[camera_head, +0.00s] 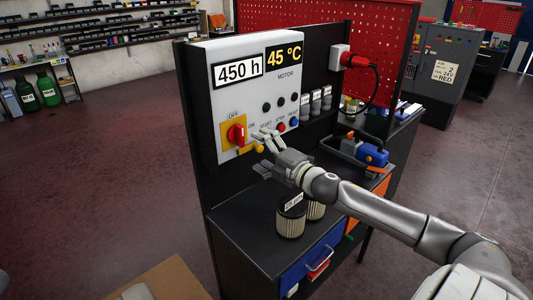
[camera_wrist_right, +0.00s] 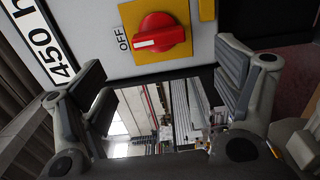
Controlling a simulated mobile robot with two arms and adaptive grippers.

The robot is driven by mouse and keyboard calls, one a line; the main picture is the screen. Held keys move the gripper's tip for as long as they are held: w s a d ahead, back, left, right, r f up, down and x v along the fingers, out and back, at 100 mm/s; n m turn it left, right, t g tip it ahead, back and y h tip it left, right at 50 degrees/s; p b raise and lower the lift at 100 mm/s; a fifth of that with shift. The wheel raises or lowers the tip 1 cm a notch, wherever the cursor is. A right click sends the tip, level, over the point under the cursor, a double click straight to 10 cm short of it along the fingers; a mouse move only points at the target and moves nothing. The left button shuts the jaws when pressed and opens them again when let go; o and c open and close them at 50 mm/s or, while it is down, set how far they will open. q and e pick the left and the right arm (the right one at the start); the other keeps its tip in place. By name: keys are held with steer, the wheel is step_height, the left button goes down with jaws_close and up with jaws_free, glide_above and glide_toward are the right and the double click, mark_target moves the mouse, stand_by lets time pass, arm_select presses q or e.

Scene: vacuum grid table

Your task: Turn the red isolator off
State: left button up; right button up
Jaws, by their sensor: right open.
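The red isolator (camera_head: 236,133) is a rotary knob on a yellow plate at the lower left of the white panel (camera_head: 225,95). In the right wrist view the red knob (camera_wrist_right: 163,35) shows at the top middle, with its white mark at the end toward the OFF label (camera_wrist_right: 123,38). My right gripper (camera_head: 264,138) is open and empty, just right of the isolator and apart from the knob. Its spread fingers also show in the wrist view (camera_wrist_right: 160,65), below the knob. My left gripper is not in view.
Start, stop and reset buttons (camera_head: 281,126) sit right of the isolator. A yellow part (camera_head: 258,148) is close to my right fingers. Floor left of the panel is clear.

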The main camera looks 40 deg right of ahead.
steer(key=shift+s, duration=0.85)
